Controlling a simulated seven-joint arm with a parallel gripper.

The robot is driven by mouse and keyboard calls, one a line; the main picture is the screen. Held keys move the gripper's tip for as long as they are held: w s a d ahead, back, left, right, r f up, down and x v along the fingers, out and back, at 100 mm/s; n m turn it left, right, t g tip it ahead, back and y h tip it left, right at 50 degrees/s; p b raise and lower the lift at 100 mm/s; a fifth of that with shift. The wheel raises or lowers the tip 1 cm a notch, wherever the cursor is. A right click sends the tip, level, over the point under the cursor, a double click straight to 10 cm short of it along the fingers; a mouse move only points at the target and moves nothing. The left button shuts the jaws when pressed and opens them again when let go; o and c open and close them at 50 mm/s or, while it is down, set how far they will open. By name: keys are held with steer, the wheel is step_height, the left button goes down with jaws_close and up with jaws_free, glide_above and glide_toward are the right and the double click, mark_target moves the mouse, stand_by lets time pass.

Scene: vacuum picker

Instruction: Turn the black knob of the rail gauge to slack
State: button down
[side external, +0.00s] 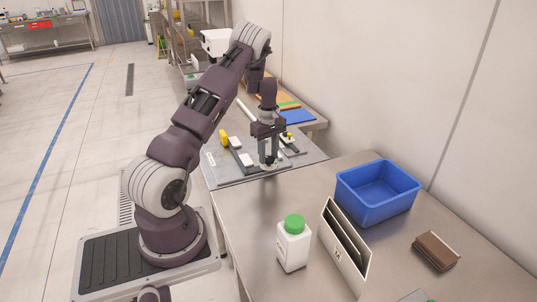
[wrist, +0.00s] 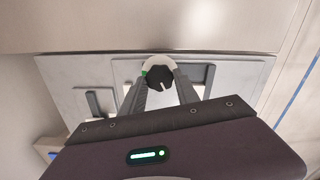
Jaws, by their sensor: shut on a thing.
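The black knob (wrist: 160,75) sits on a round white dial with a green mark at its left edge in the wrist view. A light notch shows on the knob's lower part. The dial's lettering is too small to read. My gripper (wrist: 161,83) has one finger on each side of the knob and is shut on it. In the side view my gripper (side external: 268,163) points straight down at the grey panel (side external: 228,177), and its fingers hide most of the knob.
On the panel are a yellow-handled part (side external: 224,138) and a small yellow-topped fitting (side external: 290,137). A blue bin (side external: 378,190), a white bottle with a green cap (side external: 293,244), an upright holder (side external: 345,249) and a brown block (side external: 436,251) stand on the nearer bench. A wall runs along the right.

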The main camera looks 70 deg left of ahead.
steer(key=c, duration=0.9)
jaws_free()
steer(key=shift+r, duration=0.1)
